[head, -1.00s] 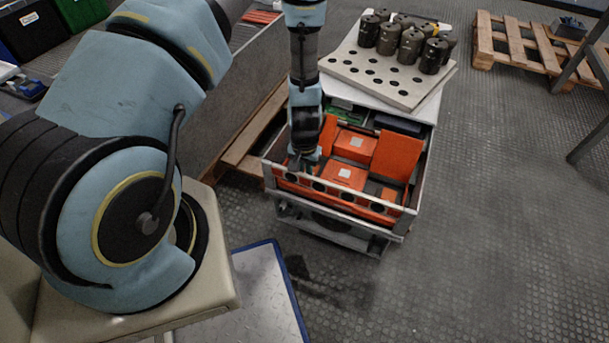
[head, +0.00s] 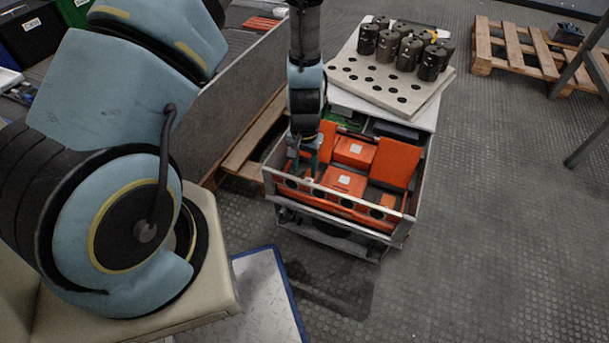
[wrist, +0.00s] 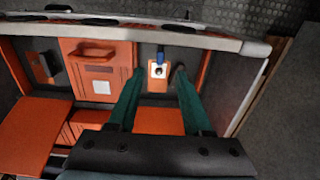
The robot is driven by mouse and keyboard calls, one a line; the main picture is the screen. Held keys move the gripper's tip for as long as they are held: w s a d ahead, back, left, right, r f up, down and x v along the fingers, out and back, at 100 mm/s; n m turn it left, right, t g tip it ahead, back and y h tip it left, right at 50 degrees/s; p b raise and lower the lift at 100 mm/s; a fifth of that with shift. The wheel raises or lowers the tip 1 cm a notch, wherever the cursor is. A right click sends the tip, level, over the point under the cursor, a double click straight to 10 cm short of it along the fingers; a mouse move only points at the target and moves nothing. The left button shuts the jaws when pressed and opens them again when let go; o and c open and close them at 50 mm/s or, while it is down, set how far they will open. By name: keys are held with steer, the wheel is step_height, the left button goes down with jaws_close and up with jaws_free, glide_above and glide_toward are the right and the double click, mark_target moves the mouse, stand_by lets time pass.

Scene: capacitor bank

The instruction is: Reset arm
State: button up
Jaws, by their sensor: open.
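My gripper (wrist: 157,80) points down into the open-topped cabinet, near its left front corner in the head view. Its two green fingers stand apart in the wrist view. Between and just beyond the fingertips is a small orange block with a white plate (wrist: 158,70), a dark round spot and a blue tip. I cannot tell whether a finger touches it. In the head view my gripper (head: 308,168) partly hides this corner. The cabinet (head: 345,203) has a grey front rail with round holes. Inside are orange boxes, one with a pale label (head: 345,182).
A perforated plate (head: 372,83) with several dark cylinders (head: 400,48) rests on the cabinet's back part. A grey panel and wooden pallet (head: 250,140) stand close on the left. Another pallet (head: 510,45) lies at the back right.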

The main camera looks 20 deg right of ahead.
steer(key=shift+r, duration=1.95)
steer(key=w+a+r+n, duration=0.2)
steer(key=w+a+r, duration=0.3)
steer(key=r, duration=0.5)
steer(key=s+a+r+n+t, duration=0.1)
steer(key=s+a+r+n, duration=0.15)
steer(key=a+r, duration=0.65)
steer(key=s+a+r+n+t, duration=0.1)
steer(key=a+r+n, duration=0.2)
steer(key=a+r, duration=0.6)
step_height(320, 180, up, 20)
steer(key=a+p, duration=0.2)
steer(key=p, duration=1.9)
steer(key=shift+a+p, duration=0.15)
steer(key=shift+p, duration=0.15)
steer(key=shift+a+f, duration=0.1)
steer(key=shift+f, duration=0.05)
